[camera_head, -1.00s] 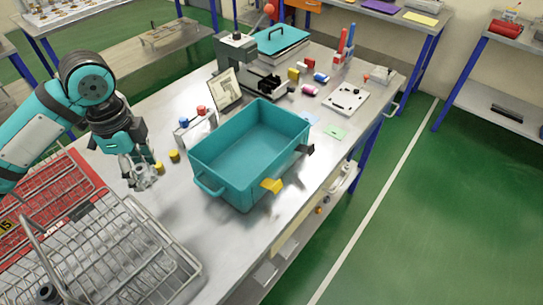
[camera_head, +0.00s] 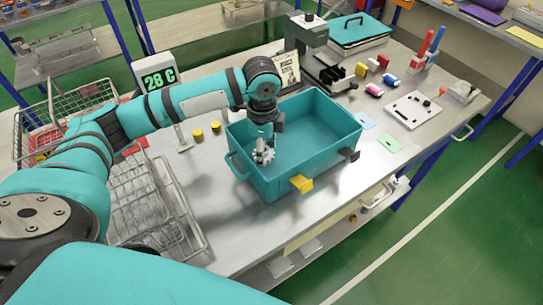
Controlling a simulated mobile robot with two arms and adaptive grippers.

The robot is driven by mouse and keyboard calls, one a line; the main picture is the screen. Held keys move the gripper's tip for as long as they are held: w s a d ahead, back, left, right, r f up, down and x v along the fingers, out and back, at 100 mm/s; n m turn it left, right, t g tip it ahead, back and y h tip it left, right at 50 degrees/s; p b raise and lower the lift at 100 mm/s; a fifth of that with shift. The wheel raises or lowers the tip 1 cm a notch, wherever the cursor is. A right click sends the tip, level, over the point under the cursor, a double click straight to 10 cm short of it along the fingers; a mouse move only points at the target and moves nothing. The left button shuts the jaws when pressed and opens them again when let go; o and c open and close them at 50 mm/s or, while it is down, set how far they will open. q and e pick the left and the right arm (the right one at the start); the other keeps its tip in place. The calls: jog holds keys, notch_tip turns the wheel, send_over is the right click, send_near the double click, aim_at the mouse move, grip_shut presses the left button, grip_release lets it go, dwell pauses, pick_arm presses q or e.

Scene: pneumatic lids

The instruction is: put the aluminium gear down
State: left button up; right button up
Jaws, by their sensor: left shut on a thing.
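The aluminium gear (camera_head: 264,156) is a small silvery toothed piece. My left gripper (camera_head: 264,143) points down and is shut on it. The gear hangs at the left part of the open teal bin (camera_head: 318,165), inside the outline of its rim as seen from here. I cannot tell how far it is above the bin floor. The part of the bin floor in view is empty. My right gripper is not in view.
Wire baskets (camera_head: 150,205) stand left of the bin. A display (camera_head: 160,80) reads 28 C. The table in front of the bin is clear.

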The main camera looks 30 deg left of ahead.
pick_arm(q)
notch_tip(320, 180, down, 4)
jog(key=shift+d+r, duration=0.15)
jog(key=shift+f, duration=0.35)
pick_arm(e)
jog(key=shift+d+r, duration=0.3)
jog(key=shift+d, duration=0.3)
pick_arm(q)
jog(key=shift+w, duration=0.1)
jog(key=o, duration=1.2)
jog(key=shift+f, duration=0.1)
notch_tip(320, 180, up, 12)
jog(key=shift+r+b, duration=0.15)
jog(key=shift+b, duration=0.45)
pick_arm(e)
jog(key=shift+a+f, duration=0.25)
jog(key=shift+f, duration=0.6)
